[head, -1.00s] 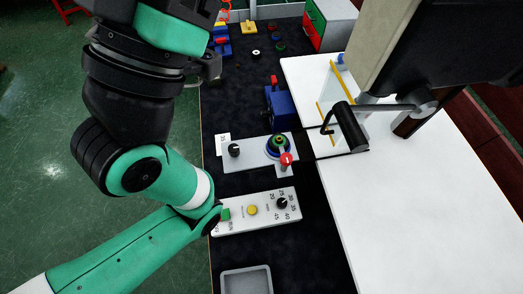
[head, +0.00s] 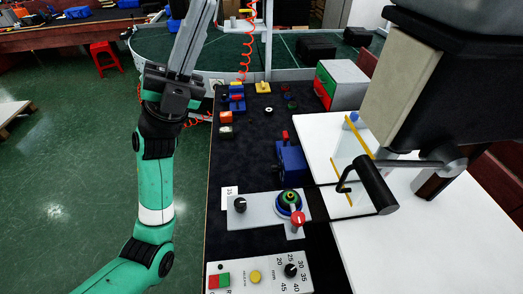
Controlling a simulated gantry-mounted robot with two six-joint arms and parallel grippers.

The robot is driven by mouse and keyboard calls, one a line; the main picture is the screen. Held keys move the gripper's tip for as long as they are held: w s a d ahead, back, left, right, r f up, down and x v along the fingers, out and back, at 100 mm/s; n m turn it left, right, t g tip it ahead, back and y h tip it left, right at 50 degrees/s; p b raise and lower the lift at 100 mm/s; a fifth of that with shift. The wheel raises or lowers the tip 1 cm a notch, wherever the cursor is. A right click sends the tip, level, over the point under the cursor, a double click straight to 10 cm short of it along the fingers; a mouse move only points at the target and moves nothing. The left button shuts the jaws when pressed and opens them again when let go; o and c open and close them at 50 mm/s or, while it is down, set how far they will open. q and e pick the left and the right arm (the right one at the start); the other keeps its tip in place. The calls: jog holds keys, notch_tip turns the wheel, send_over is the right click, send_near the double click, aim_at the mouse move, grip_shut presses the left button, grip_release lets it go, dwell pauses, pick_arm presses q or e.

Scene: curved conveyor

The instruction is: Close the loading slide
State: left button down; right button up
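I cannot tell for certain which part is the loading slide. A clear panel with yellow edges (head: 345,158) stands on the white tabletop at the right. A lever with a thick black grip (head: 376,187) reaches in front of it from the beige and black machine (head: 400,85). My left gripper (head: 197,28) is at the top left, well away from the panel and lever. It points up toward the frame's top edge, and its finger state is unclear. My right gripper is not in view.
A grey plate with a red-knobbed joystick (head: 298,218) and a control panel with a yellow button (head: 255,277) lie on the dark bench. A blue vise-like block (head: 291,163) stands behind them. A green and red drawer box (head: 342,84) is farther back. Green floor is open at left.

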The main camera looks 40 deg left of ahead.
pick_arm(q)
jog(key=w+a+f+g+y+b, duration=0.1)
jog(key=w+a+f+g+y, duration=0.15)
jog(key=f, duration=0.75)
jog(key=w+a+f+n+g+y+b, duration=0.15)
jog(key=f+y, duration=0.25)
jog(key=f, duration=0.5)
jog(key=w+a+f+g+y, duration=0.1)
jog(key=f+g+y, duration=0.15)
jog(key=f, duration=0.75)
jog(key=n+g+y+b, duration=0.2)
jog(key=g+b, duration=0.2)
send_near(262, 202)
jog(key=shift+m, duration=0.25)
jog(key=x, duration=0.2)
jog(key=r+x, duration=0.1)
jog(key=x, duration=0.5)
jog(key=shift+w+d+r, duration=0.2)
jog(key=shift+d+r, duration=0.05)
jog(key=shift+w+d+r, duration=0.1)
jog(key=shift+w+d, duration=0.2)
jog(key=shift+d, duration=0.1)
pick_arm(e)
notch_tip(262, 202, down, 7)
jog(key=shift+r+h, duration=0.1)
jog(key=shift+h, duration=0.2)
